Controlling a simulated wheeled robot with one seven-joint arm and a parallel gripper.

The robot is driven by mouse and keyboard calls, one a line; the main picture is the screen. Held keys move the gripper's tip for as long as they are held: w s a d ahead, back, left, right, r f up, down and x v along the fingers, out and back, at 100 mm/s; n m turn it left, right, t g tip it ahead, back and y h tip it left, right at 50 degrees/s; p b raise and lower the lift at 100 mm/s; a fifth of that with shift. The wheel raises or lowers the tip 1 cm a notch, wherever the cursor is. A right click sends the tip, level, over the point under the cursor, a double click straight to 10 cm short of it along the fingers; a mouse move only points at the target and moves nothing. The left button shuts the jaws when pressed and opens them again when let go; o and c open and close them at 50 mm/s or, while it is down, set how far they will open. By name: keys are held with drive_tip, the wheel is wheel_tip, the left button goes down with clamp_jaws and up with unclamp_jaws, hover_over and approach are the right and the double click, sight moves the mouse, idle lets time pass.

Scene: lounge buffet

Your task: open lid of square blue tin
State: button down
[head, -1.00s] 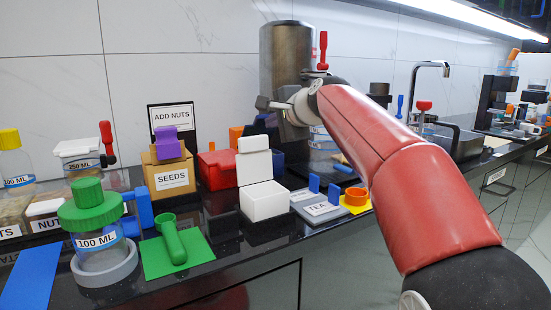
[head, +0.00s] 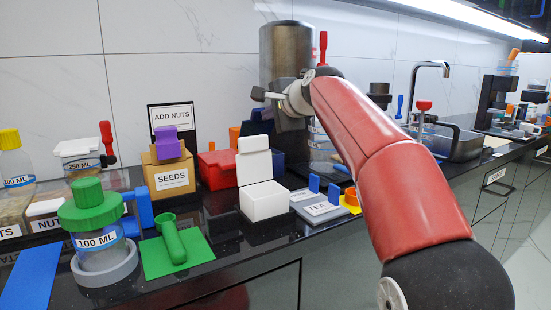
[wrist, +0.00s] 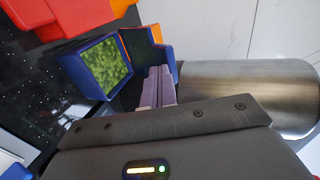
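The square blue tin (wrist: 91,72) is in the wrist view, with green contents showing through its open top. Its blue-rimmed lid (wrist: 165,50) stands raised beside the opening, dark green on its inner face. In the head view the tin (head: 278,158) is mostly hidden behind a white box, and the dark blue lid (head: 262,114) shows above it. My gripper (wrist: 156,88) has its two finger pads together with no clear gap and nothing seen between them. It is close beside the lid; contact cannot be told. In the head view my gripper (head: 259,94) is above the lid.
An open white box (head: 266,203) stands in front of the tin. A red box (head: 214,170) is to its left. A large metal cylinder (head: 284,55) stands close behind my gripper. A grey tea box (head: 320,212) is at the right front.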

drive_tip(key=shift+w+a+r, duration=0.5)
drive_tip(key=shift+w+a, duration=0.05)
drive_tip(key=shift+w, duration=0.25)
